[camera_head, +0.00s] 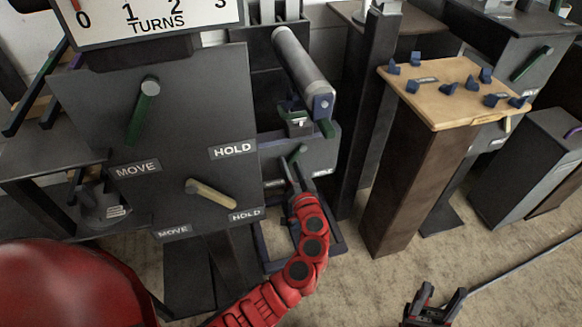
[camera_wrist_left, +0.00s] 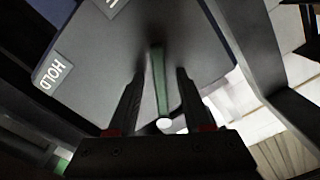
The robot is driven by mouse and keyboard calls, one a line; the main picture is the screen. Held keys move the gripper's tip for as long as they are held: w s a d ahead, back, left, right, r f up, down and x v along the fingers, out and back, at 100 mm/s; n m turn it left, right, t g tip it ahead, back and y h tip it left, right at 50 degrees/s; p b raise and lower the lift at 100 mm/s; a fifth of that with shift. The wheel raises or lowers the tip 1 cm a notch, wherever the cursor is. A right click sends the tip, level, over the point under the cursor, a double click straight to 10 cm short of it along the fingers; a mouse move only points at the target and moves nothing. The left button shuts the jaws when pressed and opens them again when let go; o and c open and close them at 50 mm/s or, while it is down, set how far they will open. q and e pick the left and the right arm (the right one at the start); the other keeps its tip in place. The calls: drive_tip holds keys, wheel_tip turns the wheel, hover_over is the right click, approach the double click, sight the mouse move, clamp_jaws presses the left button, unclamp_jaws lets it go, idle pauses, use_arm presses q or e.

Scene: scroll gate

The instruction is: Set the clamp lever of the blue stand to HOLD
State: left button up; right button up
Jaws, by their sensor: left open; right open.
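The blue stand (camera_head: 337,236) is behind the large dark panel, with a grey roller above its small lever plate (camera_head: 320,154). Its green clamp lever (camera_head: 298,153) is on that plate. In the left wrist view the lever (camera_wrist_left: 160,80) lies between my spread fingers, with a HOLD label (camera_wrist_left: 53,71) at the left and another label cut off at the top. I cannot tell whether the fingers touch the lever. My left gripper (camera_head: 294,172) is open at the plate and partly hides it. My right gripper (camera_head: 436,300) is open and empty above the floor at the lower right.
A dark panel (camera_head: 200,120) with a green lever, a tan lever and MOVE and HOLD labels stands close left of my left arm. A dark post (camera_head: 367,110) and a pedestal with a wooden top (camera_head: 450,100) holding several blue pieces stand right. The floor between is bare.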

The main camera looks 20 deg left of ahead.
use_arm(q)
clamp_jaws()
idle(1.3)
